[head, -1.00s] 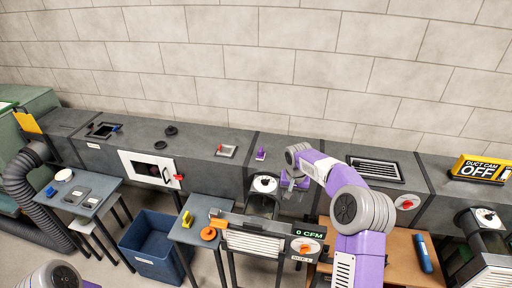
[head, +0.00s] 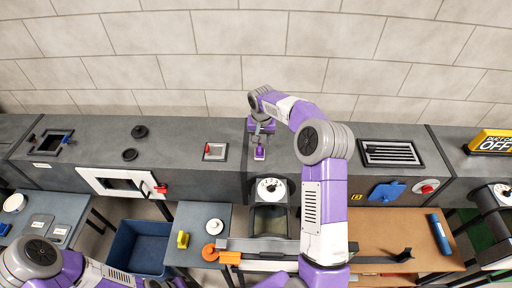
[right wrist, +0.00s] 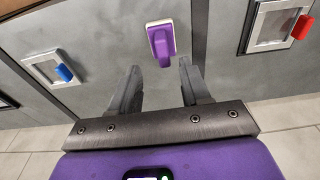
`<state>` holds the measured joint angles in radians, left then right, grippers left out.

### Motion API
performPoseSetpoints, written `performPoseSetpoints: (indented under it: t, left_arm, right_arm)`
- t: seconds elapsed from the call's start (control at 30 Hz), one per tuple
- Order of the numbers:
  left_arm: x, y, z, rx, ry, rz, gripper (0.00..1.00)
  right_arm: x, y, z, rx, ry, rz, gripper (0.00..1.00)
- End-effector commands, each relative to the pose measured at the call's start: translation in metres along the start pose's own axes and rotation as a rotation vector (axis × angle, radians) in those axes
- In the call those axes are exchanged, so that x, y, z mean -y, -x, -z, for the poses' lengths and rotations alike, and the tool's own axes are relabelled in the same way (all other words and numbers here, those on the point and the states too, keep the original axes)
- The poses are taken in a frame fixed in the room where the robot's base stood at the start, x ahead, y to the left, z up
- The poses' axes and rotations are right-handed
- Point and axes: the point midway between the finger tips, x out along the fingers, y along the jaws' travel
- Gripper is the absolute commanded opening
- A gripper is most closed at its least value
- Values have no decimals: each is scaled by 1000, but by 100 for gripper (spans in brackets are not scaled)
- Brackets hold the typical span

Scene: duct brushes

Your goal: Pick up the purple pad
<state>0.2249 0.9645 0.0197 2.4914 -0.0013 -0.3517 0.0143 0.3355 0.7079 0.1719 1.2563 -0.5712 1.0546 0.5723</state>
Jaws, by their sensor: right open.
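The purple pad (head: 260,153) sits on top of the grey duct, left of the louvred vent. In the right wrist view the purple pad (right wrist: 161,42) shows a purple grip on a pale-edged base, just ahead of the fingers. My right gripper (head: 262,138) is close to the pad, at its far side in the head view. In the right wrist view its two fingers (right wrist: 160,80) are spread, with nothing between them and a gap to the pad. My left arm shows at the bottom left; its gripper is not clearly seen.
The duct carries a small plate with a red handle (head: 214,151), black rings (head: 130,154), a louvred vent (head: 391,153) and a blue plate (head: 387,191). A round white dial (head: 270,189) is below the pad. A blue bin (head: 139,246) stands on the floor.

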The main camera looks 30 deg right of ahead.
Motion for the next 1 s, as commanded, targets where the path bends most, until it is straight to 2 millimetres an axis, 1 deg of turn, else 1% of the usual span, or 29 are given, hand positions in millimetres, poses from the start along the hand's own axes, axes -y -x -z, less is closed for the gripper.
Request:
performPoseSetpoints:
  t: [0.33, 0.47, 0.67, 0.77, 0.93, 1.0]
  left_arm:
    - [-2, 7, 0, -1, 0, 0, 43]
    - [-3, 7, 0, -1, 0, 0, 43]
    - [-3, 7, 0, -1, 0, 0, 43]
    - [-3, 7, 0, -1, 0, 0, 43]
    - [-3, 7, 0, -1, 0, 0, 43]
    - [-3, 7, 0, -1, 0, 0, 43]
  right_arm:
    - [6, -48, -3, 3, 0, 1, 47]
    - [6, -56, -3, 1, 0, 1, 47]
    - [6, -56, -3, 0, 0, 1, 47]
    - [6, -56, -3, 0, 0, 1, 33]
    - [6, -56, -3, 0, 0, 1, 7]
    - [6, -56, -3, 0, 0, 1, 7]
